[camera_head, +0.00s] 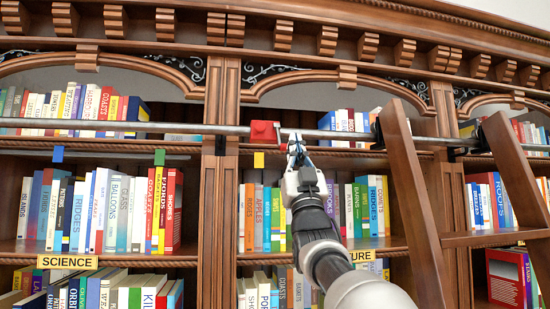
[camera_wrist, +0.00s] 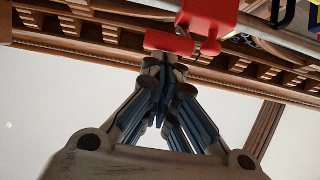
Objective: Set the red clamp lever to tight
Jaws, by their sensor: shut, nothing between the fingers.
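The red clamp (camera_head: 264,132) sits on the metal rail (camera_head: 205,129), left of my gripper in the head view. In the wrist view its red body (camera_wrist: 208,14) shows at the top. A smaller red piece, apparently the lever (camera_wrist: 170,43), lies just beyond my fingertips. My gripper (camera_head: 295,143) is raised at rail height, just right of the clamp body. Its blue-lined fingers are shut and empty in the wrist view (camera_wrist: 164,64). The fingertips look very close to the lever; I cannot tell whether they touch it. The lever's far end and setting are unclear.
A wooden ladder (camera_head: 412,205) leans on the rail to the right. Book-filled shelves stand behind and below. A wooden upright (camera_head: 217,190) is left of the arm.

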